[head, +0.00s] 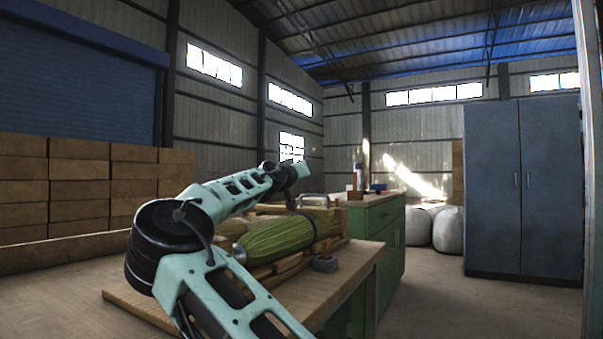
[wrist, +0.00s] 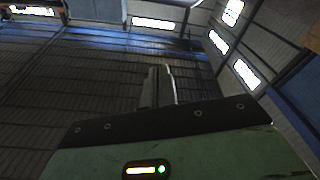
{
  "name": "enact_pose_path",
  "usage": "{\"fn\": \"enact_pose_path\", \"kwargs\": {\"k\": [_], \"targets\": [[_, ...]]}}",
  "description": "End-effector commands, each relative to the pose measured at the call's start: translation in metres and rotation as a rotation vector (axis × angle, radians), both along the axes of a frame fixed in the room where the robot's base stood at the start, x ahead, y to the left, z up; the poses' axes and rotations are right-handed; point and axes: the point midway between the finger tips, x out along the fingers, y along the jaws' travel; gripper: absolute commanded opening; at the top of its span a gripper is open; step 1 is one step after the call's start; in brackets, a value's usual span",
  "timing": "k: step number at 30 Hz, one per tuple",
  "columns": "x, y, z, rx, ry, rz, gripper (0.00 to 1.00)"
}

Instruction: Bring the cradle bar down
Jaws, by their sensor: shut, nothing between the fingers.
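A green ribbed bundle (head: 285,238) lies lengthwise in a wooden cradle (head: 328,247) on the workbench.
The wooden workbench (head: 355,266) has a small grey block (head: 325,264) at its front right. A green cabinet (head: 383,230) with small items on top stands behind it. A blue locker (head: 522,190) stands at the right, stacked boxes (head: 80,185) at the left. Open floor lies between bench and locker.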

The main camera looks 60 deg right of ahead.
Motion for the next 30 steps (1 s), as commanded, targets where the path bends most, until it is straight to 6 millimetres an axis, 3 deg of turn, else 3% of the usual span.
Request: {"fn": "enact_pose_path", "kwargs": {"k": [20,30], "targets": [[0.000,0.000,-0.004,0.000,0.002,0.000,0.00],[-0.007,-0.016,0.034,0.001,0.001,0.000,0.00]]}}
